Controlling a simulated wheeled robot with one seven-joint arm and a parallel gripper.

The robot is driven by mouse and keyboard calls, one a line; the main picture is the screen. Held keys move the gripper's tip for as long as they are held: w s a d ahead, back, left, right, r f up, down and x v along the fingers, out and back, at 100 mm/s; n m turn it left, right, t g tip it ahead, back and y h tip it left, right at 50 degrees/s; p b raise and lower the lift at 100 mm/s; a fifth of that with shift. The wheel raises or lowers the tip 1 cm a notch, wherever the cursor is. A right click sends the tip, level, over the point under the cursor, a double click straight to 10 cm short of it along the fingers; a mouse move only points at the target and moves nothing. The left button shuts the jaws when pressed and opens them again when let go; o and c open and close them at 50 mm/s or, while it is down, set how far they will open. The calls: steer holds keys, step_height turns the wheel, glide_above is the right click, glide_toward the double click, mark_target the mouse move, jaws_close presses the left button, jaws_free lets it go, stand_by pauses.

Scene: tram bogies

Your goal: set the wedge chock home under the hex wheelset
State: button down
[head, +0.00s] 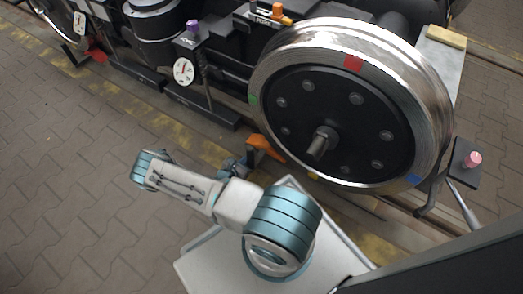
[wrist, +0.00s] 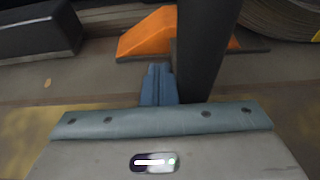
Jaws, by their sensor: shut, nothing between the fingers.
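The hex wheelset's wheel (head: 345,115) stands upright at the right of the head view, with a bright steel rim, a black bolted face and coloured rim marks. The orange wedge chock (head: 264,147) is low at the wheel's left side; I cannot tell whether it touches the rim. In the wrist view the chock (wrist: 148,33) lies ahead of my gripper (wrist: 158,85), partly hidden by a dark bar, and the wheel's edge shows at the top right. My gripper is shut and empty, with its blue fingertips just short of the chock.
A dark bar (wrist: 205,45) stands close to the right of my fingers. A black block (wrist: 38,32) lies to the left. A pedestal with a round gauge (head: 183,71) stands left of the wheel. A pink knob (head: 473,159) is at the right. Paving at the left is clear.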

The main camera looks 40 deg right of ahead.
mark_target(253, 166)
steer(key=shift+s+d, duration=0.1)
steer(key=shift+s, duration=0.2)
steer(key=shift+s+d+p, duration=0.35)
steer(key=shift+s+p, duration=0.35)
steer(key=shift+s, duration=0.25)
steer(key=shift+s+d+p, duration=0.3)
steer(key=shift+s+p, duration=0.35)
steer(key=shift+s, duration=0.25)
steer(key=shift+s+d, duration=0.1)
steer(key=shift+s, duration=0.2)
steer(key=shift+w+a+f+b, duration=0.1)
steer(key=shift+w+a+b, duration=0.25)
steer(key=shift+w, duration=0.4)
steer(key=shift+w+a+b, duration=0.2)
steer(key=shift+w+b, duration=0.1)
steer(key=shift+w, duration=0.45)
steer(key=shift+w+a+b, duration=0.3)
steer(key=shift+w+b, duration=0.1)
steer(key=shift+w, duration=0.4)
steer(key=shift+w+a+b, duration=0.25)
steer(key=shift+w+b, duration=0.15)
steer(key=shift+w, duration=0.35)
steer(key=shift+r, duration=0.2)
